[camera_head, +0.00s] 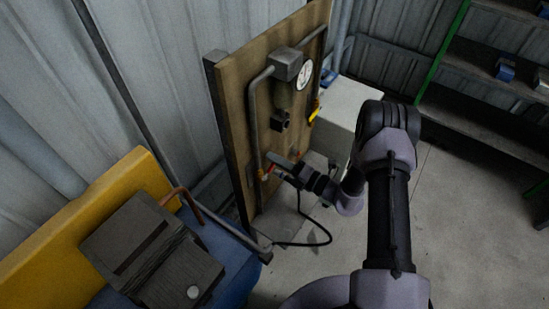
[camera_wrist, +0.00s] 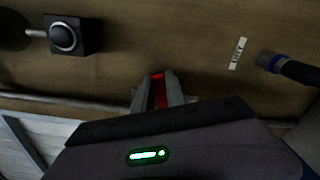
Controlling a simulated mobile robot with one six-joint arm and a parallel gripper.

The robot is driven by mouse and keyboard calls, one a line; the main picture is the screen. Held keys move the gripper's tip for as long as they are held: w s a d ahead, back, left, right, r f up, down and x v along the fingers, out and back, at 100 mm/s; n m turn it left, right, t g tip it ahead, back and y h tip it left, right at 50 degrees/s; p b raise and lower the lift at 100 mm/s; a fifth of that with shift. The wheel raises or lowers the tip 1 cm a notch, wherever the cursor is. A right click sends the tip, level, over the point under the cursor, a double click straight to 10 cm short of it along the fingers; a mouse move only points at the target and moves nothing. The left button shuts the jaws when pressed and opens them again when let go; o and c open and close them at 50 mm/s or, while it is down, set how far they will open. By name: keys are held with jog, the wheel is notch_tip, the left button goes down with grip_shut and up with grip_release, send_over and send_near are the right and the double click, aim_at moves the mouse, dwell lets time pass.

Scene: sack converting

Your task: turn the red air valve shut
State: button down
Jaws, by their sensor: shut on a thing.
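The red air valve (camera_head: 267,171) is low on the pipe of the wooden board in the head view. Only a small part of it shows there, beside my fingers. In the wrist view the red handle (camera_wrist: 159,92) lies between the two grey fingers of my gripper (camera_wrist: 158,98), which is shut on it. My gripper (camera_head: 274,165) reaches in to the board from the right in the head view. The fingers hide part of the handle and most of the valve body. I cannot tell the handle's exact angle to the pipe.
The wooden board (camera_head: 237,110) carries a gauge (camera_head: 304,73) and a grey box (camera_head: 286,64). A black hose (camera_head: 328,232) hangs below. A blue-collared fitting (camera_wrist: 272,62) and a white label (camera_wrist: 237,53) are right of the handle. A dark machine (camera_head: 150,250) stands at the left front.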

jog(key=shift+w+d+f+m, duration=0.1)
jog(key=shift+f+m, duration=0.55)
jog(key=shift+m, duration=0.4)
jog(key=shift+w+f+m, duration=0.1)
jog(key=shift+f+m, duration=0.5)
jog(key=shift+m, duration=0.45)
jog(key=shift+s, duration=0.1)
jog(key=c, duration=1.4)
grip_release()
jog(key=shift+o, duration=0.2)
jog(key=shift+d, duration=0.1)
jog(key=p+v, duration=0.2)
jog(key=v, duration=1.5)
jog(key=shift+p, duration=0.35)
jog(key=shift+s+d+f, duration=0.1)
